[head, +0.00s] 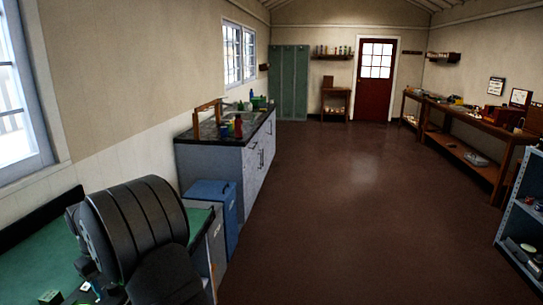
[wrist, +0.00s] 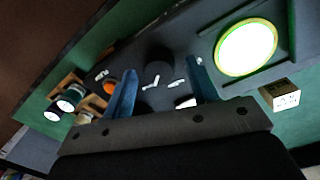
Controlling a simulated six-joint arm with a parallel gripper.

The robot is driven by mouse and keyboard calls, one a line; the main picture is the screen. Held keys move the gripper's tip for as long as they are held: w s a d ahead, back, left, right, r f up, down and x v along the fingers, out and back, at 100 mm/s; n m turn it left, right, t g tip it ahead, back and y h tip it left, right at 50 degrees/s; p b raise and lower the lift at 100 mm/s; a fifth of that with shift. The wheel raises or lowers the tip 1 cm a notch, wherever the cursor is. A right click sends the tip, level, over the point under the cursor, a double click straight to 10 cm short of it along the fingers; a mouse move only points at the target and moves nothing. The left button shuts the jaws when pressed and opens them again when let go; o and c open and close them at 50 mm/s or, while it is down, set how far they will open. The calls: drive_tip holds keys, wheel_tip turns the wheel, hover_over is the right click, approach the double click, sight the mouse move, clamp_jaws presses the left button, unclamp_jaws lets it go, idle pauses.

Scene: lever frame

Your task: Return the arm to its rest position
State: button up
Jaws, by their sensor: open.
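My gripper (wrist: 161,88) shows in the wrist view with its two blue fingers spread apart. Nothing is held between them. Past the fingers is a dark panel (wrist: 205,35) with a dark round part and small white marks on it. I cannot tell how far the fingertips are from the panel, but no contact shows. In the head view a large dark ribbed arm part fills the lower left, over the green bench top (head: 35,255). The gripper itself cannot be made out in that view.
A bright round disc (wrist: 247,47) with a yellow-green rim sits on the panel. A small pale box (wrist: 281,95) lies right of my gripper; an orange round part (wrist: 110,88) is left. A blue bin (head: 213,200) and sink counter (head: 215,155) stand beyond the bench. The floor is clear.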

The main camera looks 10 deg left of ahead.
drive_tip(key=n, duration=0.4)
drive_tip(key=shift+n, duration=0.4)
drive_tip(key=n, duration=0.4)
drive_tip(key=shift+s+n, duration=0.15)
drive_tip(key=shift+n, duration=0.15)
